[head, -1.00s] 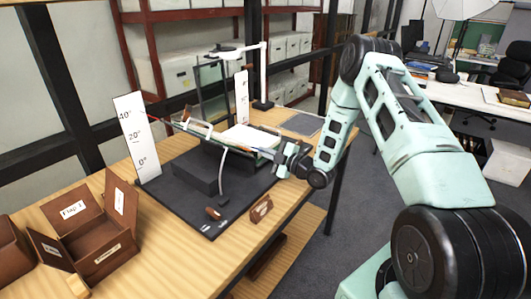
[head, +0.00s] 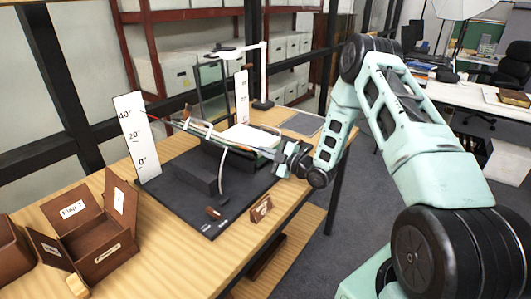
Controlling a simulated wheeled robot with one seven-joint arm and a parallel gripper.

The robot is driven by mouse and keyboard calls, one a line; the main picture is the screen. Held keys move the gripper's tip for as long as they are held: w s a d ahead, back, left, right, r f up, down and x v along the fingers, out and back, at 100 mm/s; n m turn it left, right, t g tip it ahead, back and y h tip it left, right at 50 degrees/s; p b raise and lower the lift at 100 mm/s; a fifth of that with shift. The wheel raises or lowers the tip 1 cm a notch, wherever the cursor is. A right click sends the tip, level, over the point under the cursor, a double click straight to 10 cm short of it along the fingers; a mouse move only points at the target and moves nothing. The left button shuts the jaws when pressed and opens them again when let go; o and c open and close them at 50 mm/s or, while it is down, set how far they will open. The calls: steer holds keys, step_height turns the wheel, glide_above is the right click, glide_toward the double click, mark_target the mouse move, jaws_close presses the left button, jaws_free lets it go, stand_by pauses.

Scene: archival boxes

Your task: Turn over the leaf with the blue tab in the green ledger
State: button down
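The open ledger (head: 248,136) lies on a dark support on the black mat (head: 180,205); its white pages face up and a green edge shows. A blue tab is too small to make out for sure. My gripper (head: 277,155) is at the ledger's right front edge, close to the pages. Whether its fingers touch a leaf, and whether they are open or shut, is too small to tell.
White angle boards (head: 137,138) stand left of and behind the ledger. A dark block (head: 197,173) and a small brown sign (head: 261,209) sit on or beside the mat. An open brown box (head: 93,235) is at the front left. A lamp stand (head: 263,85) rises behind.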

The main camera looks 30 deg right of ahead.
steer(key=shift+d+f+m+b, duration=0.2)
steer(key=shift+m+b, duration=0.55)
steer(key=shift+m, duration=0.15)
steer(key=shift+w+d+r+m+b, duration=0.15)
steer(key=shift+m+b, duration=0.2)
steer(key=shift+m, duration=0.4)
steer(key=shift+d+m+b, duration=0.15)
steer(key=shift+m+b, duration=0.15)
steer(key=shift+m, duration=0.45)
steer(key=c, duration=1.6)
jaws_free()
steer(key=shift+c, duration=0.2)
steer(key=b+v, duration=0.3)
steer(key=v, duration=1.4)
steer(key=shift+s, duration=0.2)
steer(key=shift+w+r, duration=0.1)
